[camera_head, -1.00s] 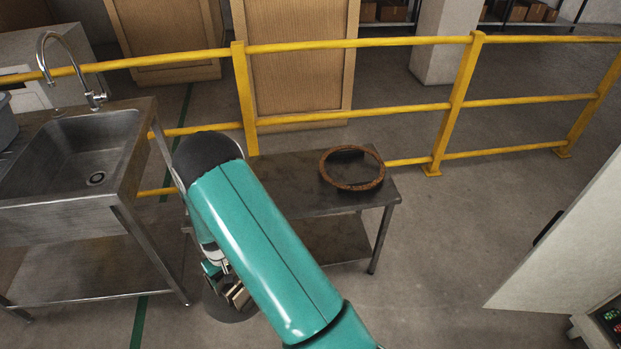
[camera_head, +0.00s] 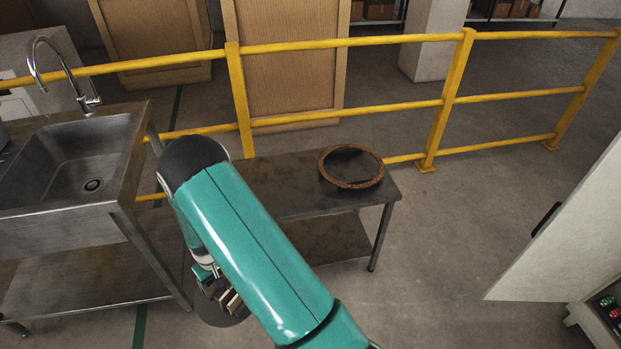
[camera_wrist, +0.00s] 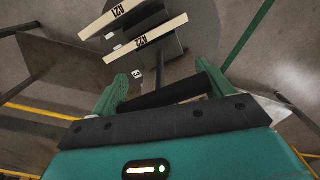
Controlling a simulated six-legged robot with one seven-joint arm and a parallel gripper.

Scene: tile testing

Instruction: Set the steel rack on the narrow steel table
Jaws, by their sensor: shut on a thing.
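The narrow steel table (camera_head: 292,201) stands mid-view in front of the yellow railing, with a lower shelf. My gripper (camera_head: 212,279) hangs low between the sink and this table, partly hidden by my teal arm. In the wrist view my gripper's fingers (camera_wrist: 165,93) are shut on a dark bar that seems part of the steel rack (camera_wrist: 168,62). The rack carries pale tiles marked A21 (camera_wrist: 120,12) and A22 (camera_wrist: 140,41). The tiles also show as cream edges (camera_head: 231,301) in the head view. The rack is off the table, to its left and lower; most of it is hidden.
The steel sink (camera_head: 75,165) stands close on the left. A yellow railing (camera_head: 345,111) runs behind. A pale cabinet (camera_head: 560,235) is at right. Floor between table and cabinet is clear.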

